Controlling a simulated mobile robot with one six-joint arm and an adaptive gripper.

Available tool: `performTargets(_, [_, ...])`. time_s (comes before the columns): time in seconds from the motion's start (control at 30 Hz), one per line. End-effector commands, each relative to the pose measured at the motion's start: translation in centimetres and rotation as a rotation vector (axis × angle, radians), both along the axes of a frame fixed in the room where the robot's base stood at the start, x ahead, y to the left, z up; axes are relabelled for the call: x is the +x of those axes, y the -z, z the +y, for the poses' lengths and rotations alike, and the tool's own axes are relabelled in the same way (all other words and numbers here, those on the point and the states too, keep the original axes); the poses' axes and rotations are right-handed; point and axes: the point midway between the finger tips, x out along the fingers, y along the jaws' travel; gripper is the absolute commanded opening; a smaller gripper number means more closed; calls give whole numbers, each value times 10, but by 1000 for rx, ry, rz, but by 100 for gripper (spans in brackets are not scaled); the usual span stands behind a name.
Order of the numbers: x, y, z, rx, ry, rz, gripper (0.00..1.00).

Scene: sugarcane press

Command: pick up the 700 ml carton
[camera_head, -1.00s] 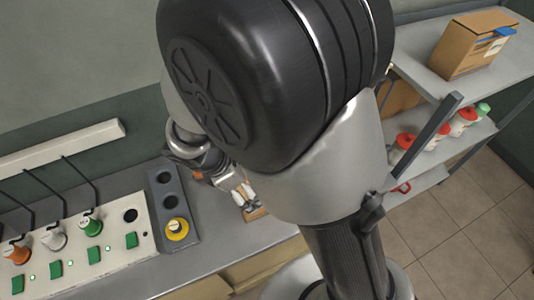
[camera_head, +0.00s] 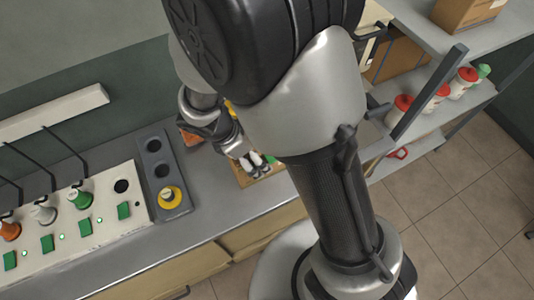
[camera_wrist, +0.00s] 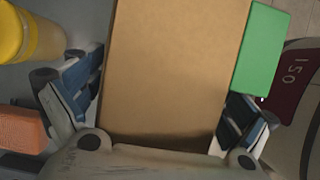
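A plain brown box-like thing (camera_wrist: 175,65) fills the middle of the wrist view. It could be the 700 ml carton, but I see no volume mark on it. My gripper (camera_wrist: 165,100) has its two fingers wide apart, one on each side of the brown thing. I cannot tell whether the pads touch it. In the head view my gripper (camera_head: 256,164) is low over a brown board or tray (camera_head: 247,178) on the counter, partly hidden by my arm. The carton cannot be made out there.
A green block (camera_wrist: 262,47) and a dark red marked item (camera_wrist: 304,90) are close on the right. A yellow cylinder (camera_wrist: 25,35) and an orange block (camera_wrist: 20,125) are on the left. A socket panel (camera_head: 75,235) stands left on the counter. Shelves with red-capped bottles (camera_head: 436,95) are right.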

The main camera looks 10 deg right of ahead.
Motion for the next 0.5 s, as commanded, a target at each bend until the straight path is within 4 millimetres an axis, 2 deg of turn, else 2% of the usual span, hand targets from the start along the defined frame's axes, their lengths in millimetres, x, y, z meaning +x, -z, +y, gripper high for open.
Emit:
performTargets(0.07, [0,0,0,0,0,0,87])
performTargets(0.5, [0,0,0,0,0,0,57])
